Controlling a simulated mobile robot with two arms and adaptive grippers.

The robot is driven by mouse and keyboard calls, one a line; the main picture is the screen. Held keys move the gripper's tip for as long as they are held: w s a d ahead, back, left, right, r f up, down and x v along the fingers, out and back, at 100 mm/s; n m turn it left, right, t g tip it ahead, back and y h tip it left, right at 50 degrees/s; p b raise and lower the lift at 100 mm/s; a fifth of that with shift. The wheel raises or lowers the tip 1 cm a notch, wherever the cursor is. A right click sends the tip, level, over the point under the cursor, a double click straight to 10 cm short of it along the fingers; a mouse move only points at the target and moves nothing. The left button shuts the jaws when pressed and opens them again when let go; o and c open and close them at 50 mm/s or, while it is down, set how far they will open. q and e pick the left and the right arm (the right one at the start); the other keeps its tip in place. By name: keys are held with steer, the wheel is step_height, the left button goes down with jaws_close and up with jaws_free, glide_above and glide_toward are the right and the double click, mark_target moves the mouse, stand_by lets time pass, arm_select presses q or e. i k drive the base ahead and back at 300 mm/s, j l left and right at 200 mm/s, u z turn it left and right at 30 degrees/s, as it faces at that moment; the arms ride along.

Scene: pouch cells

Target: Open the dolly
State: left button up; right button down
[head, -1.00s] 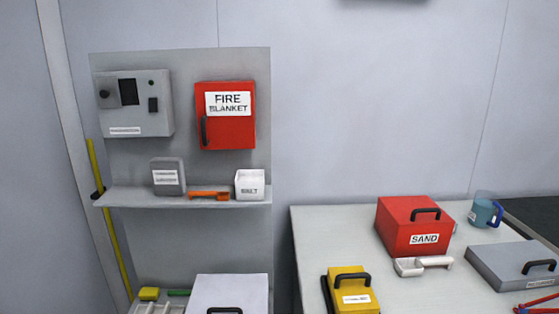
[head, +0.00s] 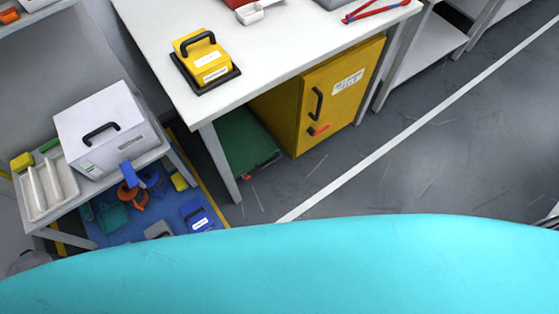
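No thing in the head view is plainly labelled as a dolly. A flat green panel (head: 244,143) lies low under the white table, left of the yellow cabinet; it may be the dolly, but I cannot tell for sure. The table partly hides it, and a small red part shows near its front edge. Neither of my grippers is in view.
The white table (head: 150,40) bears a yellow box (head: 203,60) with a black handle. Below stands a yellow cabinet (head: 335,95) with a red latch. A white box (head: 107,125) is on the left shelf. Several items lie on a blue mat (head: 133,232). Grey floor (head: 450,160) is free at right.

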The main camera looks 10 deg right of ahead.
mark_target(245, 144)
steer(key=l+z, duration=0.1)
steer(key=l, duration=1.6)
